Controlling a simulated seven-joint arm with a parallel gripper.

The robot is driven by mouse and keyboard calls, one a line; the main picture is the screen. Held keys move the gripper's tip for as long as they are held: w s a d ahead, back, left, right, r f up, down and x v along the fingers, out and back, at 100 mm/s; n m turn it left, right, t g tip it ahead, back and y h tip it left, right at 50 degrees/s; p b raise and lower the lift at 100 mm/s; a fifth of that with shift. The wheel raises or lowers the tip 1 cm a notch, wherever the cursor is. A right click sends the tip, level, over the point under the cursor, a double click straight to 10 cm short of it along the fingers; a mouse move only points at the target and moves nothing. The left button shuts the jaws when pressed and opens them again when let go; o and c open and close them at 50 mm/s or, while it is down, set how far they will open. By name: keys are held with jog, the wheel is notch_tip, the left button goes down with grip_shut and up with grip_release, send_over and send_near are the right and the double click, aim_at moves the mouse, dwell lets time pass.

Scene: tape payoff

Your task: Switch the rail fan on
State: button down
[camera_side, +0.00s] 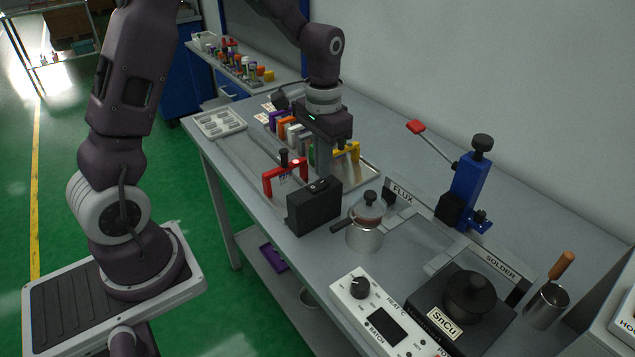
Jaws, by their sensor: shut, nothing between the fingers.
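I cannot tell for certain which thing is the rail fan. A black box (313,208) with a small raised part on its top, possibly a switch, stands upright on the bench in front of the tray. My gripper (324,170) points down over the metal tray (372,176), just behind the black box in the picture. Its fingers are shut with nothing between them, and their tips are partly hidden, so I cannot tell if they touch anything. A red bracket-like piece (270,179) stands left of the box. A yellow piece (347,152) stands right of the fingers.
Several coloured pieces (279,128) stand in a row behind my gripper. A lidded pot (364,236), a control unit (383,313), a SnCu pot (470,296) and a blue lever press (467,190) stand to the right. A grey compartment tray (220,122) lies at left.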

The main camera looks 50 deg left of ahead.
aim_at(321, 183)
jog(key=shift+f, duration=0.9)
dwell(0.3)
notch_tip(321, 183, up, 6)
jog(key=shift+r, duration=0.5)
jog(key=s+d+r+t, duration=0.3)
jog(key=s+d+r, duration=0.2)
jog(key=s+r, duration=0.45)
jog(key=s+d+t, duration=0.2)
jog(key=s, duration=1)
jog(key=shift+s+r+t, duration=0.15)
jog(key=shift+r+t, duration=0.05)
jog(key=shift+t, duration=0.1)
